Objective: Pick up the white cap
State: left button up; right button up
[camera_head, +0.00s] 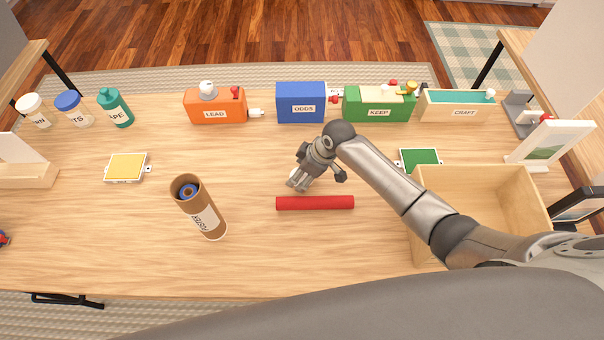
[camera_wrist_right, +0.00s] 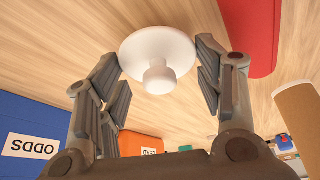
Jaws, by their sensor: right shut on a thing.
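The white cap (camera_wrist_right: 157,60) has a wide round disc and a narrower round knob facing the camera in the right wrist view. It sits between the fingertips of my right gripper (camera_wrist_right: 160,68), which is shut on the rim of its disc. In the head view my right gripper (camera_head: 299,182) is low over the table, just behind the red bar, and hides most of the cap. Whether the cap touches the wood cannot be told. My left gripper is not in view.
A red bar (camera_head: 315,203) lies close in front of the gripper. A brown tube (camera_head: 203,212) stands to the left. The blue ODDS box (camera_head: 301,103) and orange LEAD box (camera_head: 215,107) are behind. An open wooden tray (camera_head: 480,180) is at right.

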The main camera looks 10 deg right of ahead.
notch_tip(320, 180, up, 2)
jog(key=shift+w+r+b, duration=0.1)
jog(key=shift+b, duration=0.3)
jog(key=s+a+r+b, duration=0.1)
jog(key=s+a+r, duration=0.2)
jog(key=s+r, duration=0.3)
jog(key=s+a+r+b, duration=0.1)
jog(key=s+a+r, duration=0.25)
jog(key=s, duration=0.35)
jog(key=w+d+r+m+t+h, duration=0.1)
jog(key=w+d+r+m+h, duration=0.1)
jog(key=d+r+m, duration=0.3)
jog(key=w+d+r+m+t+h, duration=0.1)
jog(key=w+d+r+m, duration=0.3)
jog(key=d+r, duration=0.5)
jog(key=shift+d+r+m+h+p, duration=0.35)
jog(key=shift+r+m, duration=0.4)
jog(key=shift+m, duration=0.35)
jog(key=shift+f, duration=0.15)
